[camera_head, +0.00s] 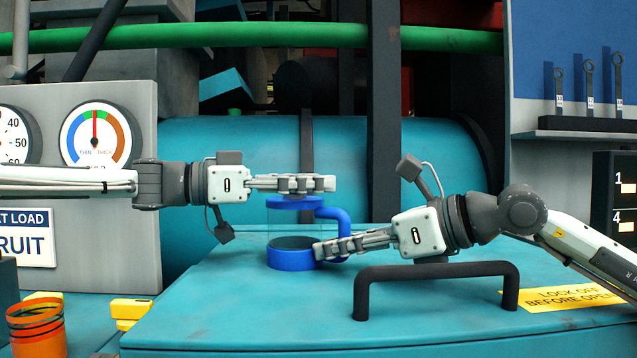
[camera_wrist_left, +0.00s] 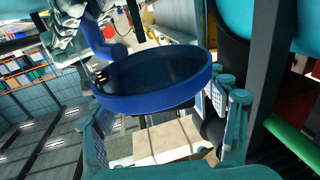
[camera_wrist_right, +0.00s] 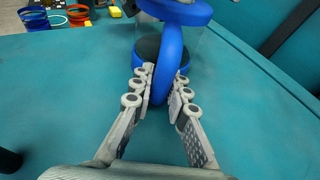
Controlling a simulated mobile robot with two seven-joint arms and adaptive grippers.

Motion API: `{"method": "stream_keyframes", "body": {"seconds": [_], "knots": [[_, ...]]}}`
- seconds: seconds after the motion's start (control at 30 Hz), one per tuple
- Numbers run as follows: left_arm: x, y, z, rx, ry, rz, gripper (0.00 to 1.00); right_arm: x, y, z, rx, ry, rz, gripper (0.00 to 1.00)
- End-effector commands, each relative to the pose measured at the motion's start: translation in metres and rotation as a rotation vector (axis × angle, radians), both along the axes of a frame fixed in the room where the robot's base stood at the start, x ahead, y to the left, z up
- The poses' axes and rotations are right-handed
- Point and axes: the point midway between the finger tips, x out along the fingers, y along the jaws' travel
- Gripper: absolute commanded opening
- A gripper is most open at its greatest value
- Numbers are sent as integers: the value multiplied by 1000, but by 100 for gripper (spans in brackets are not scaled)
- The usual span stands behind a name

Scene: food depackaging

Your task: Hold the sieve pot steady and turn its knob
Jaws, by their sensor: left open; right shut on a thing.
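The sieve pot has a blue base (camera_head: 291,260), a see-through body, a blue side handle (camera_head: 338,224) and a round blue top (camera_head: 288,203), apparently the knob. It stands upright on the teal surface. My right gripper (camera_head: 318,250) is shut on the handle, which passes between its fingers in the right wrist view (camera_wrist_right: 163,85). My left gripper (camera_head: 325,184) is open, level, just above the blue top. In the left wrist view the round blue part (camera_wrist_left: 155,85) lies between the spread fingers; I cannot tell whether they touch it.
A black bar handle (camera_head: 435,270) rises from the teal lid (camera_head: 230,325) in front of my right gripper. Orange and dark rings (camera_head: 36,320) and yellow blocks (camera_head: 130,308) are at left. A gauge panel (camera_head: 85,240) stands behind my left arm. The lid's left front is clear.

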Motion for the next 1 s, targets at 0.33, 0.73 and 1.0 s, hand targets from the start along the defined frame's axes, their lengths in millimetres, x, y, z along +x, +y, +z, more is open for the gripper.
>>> {"method": "stream_keyframes", "body": {"seconds": [0.33,0.73,1.0], "knots": [[-14,71,1,-2,-1,4,72,0,0,0,1,-1,0,0],[-23,108,0,-1,0,0,72,0,0,0,1,-1,0,0],[-23,108,0,0,0,0,72,0,0,0,1,0,1,0]]}}
